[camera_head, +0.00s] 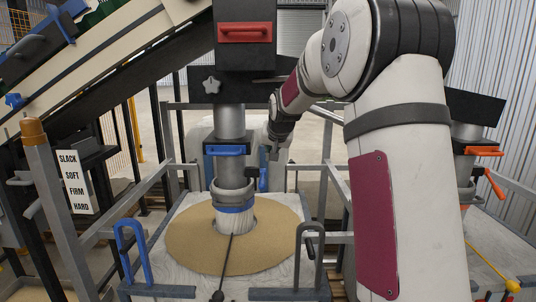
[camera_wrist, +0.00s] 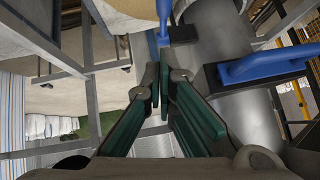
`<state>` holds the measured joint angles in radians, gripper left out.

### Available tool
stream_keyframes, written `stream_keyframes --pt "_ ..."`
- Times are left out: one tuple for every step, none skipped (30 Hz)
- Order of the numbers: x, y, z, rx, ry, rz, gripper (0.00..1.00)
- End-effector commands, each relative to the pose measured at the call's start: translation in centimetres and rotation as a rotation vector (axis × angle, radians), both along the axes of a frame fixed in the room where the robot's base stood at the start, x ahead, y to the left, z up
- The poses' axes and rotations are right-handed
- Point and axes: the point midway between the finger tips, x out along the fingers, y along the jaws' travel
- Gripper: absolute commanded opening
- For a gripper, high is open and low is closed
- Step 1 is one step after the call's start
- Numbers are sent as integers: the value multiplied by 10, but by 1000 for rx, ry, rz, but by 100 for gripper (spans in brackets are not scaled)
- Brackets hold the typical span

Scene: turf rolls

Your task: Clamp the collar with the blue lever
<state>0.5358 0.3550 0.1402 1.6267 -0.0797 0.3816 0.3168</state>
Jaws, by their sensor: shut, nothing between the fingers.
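The collar (camera_head: 230,191) is a grey ring around the lower end of the upright metal pipe (camera_head: 231,124), above a blue band. The small blue lever (camera_head: 263,180) hangs upright at the collar's right side. It also shows in the wrist view (camera_wrist: 163,20), next to a dark block, just beyond my fingertips. My gripper (camera_wrist: 163,84) is shut and empty, with green finger pads. In the head view my gripper (camera_head: 273,150) is just above and right of the lever, apart from it as far as I can tell. A separate blue handle (camera_head: 228,150) sits on a black box above the collar.
A round tan disc (camera_head: 188,240) surrounds the pipe's foot on a pale table. Blue (camera_head: 133,252) and dark (camera_head: 309,254) hoops stand at its front. Grey rails frame the table. A sign (camera_head: 74,180) reads slack, soft, firm, hard. Orange levers (camera_head: 484,151) are at right.

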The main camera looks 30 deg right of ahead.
Motion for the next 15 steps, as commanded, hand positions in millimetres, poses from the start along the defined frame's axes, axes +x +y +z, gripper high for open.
stream_keyframes --pt "7 -3 -10 2 2 1 0" --pt "11 -4 -14 1 3 1 0" --pt "16 -6 -20 0 3 2 0" --pt "20 -8 -24 1 4 2 0" --pt "24 -9 -28 2 4 1 0" --pt "29 -11 -34 1 3 1 0" --pt "33 -13 -38 1 3 1 0" --pt "37 -15 -42 0 3 2 0" --pt "41 -16 -46 0 2 2 0" --pt "43 -16 -51 1 4 2 0" --pt "42 -14 -56 1 5 3 0" --pt "42 -13 -61 0 3 2 0" --pt "42 -13 -65 1 4 2 0" --pt "43 -12 -68 0 3 3 0" --pt "43 -11 -72 -1 2 3 0"
